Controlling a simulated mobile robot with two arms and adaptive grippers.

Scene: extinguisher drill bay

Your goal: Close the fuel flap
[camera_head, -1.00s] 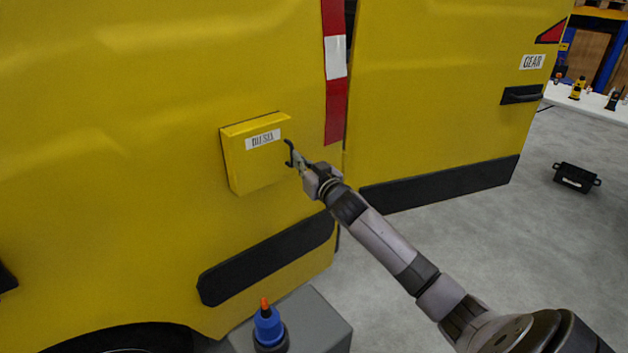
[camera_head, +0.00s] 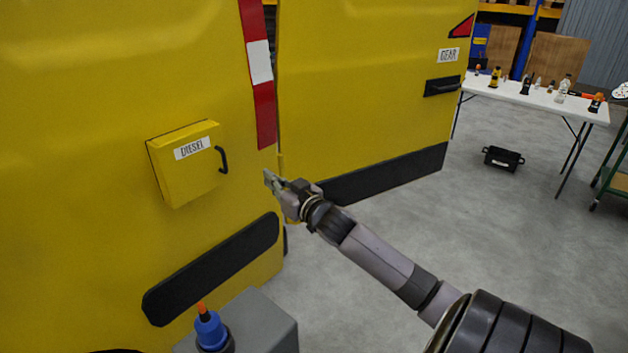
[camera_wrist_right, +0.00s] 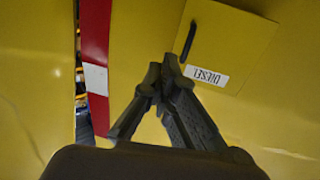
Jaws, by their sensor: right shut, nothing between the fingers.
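The fuel flap (camera_head: 180,182) is a yellow square panel labelled DIESEL on the side of a yellow van. It lies about parallel to the van side, with its top edge showing; I cannot tell whether it is fully flush. Its black handle (camera_head: 223,160) is on its right edge. My right gripper (camera_head: 270,179) is shut and empty, to the right of the handle and apart from it. My left gripper is out of view.
A yellow door (camera_head: 360,90) labelled GEAR is right of the flap. A black crate (camera_head: 503,159) and a white table (camera_head: 540,98) stand beyond open grey floor.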

